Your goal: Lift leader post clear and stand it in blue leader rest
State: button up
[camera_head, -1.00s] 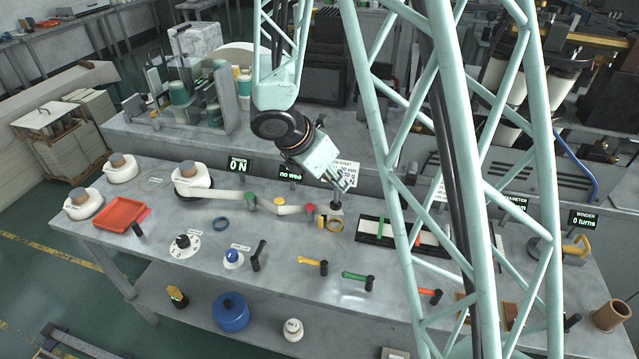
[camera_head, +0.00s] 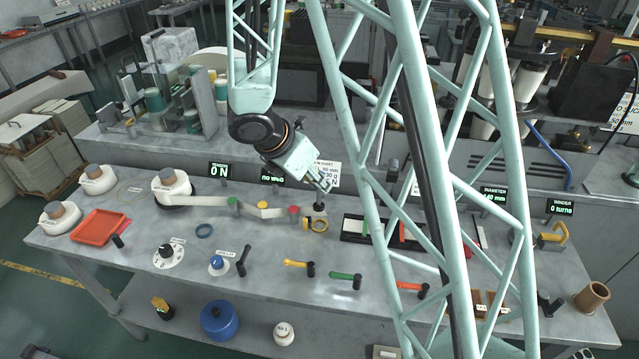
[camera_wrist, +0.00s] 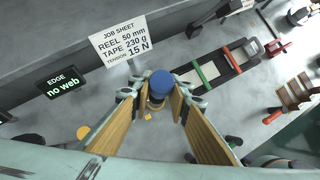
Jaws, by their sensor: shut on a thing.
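The leader post shows in the wrist view as a dark post with a round blue top (camera_wrist: 161,83), between the tips of my gripper (camera_wrist: 158,98). My gripper's tan-padded fingers are shut on it. In the head view my gripper (camera_head: 321,184) points down at the dark post (camera_head: 319,199), which is upright over a small pale block on the bench. I cannot tell whether the post is clear of the block.
A jointed arm with coloured rollers (camera_head: 262,206) reaches in from the left. A job sheet (camera_wrist: 124,41) stands behind. Levers (camera_head: 345,276) and a blue knob (camera_head: 217,262) stand nearer the front. A black-framed tray is right.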

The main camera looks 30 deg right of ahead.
jog(key=shift+w+a+p, duration=1.85)
jog(key=shift+w+a, duration=0.5)
jog(key=shift+a, duration=3.15)
jog(key=shift+w+a+p, duration=1.9)
jog(key=shift+w+a, duration=0.45)
jog(key=shift+a, duration=3.2)
jog(key=shift+w+a+p, duration=1.85)
jog(key=shift+w+a, duration=0.5)
jog(key=shift+a, duration=3.15)
notch_tip(320, 180, down, 6)
jog(key=b, duration=0.4)
jog(key=shift+f, duration=0.15)
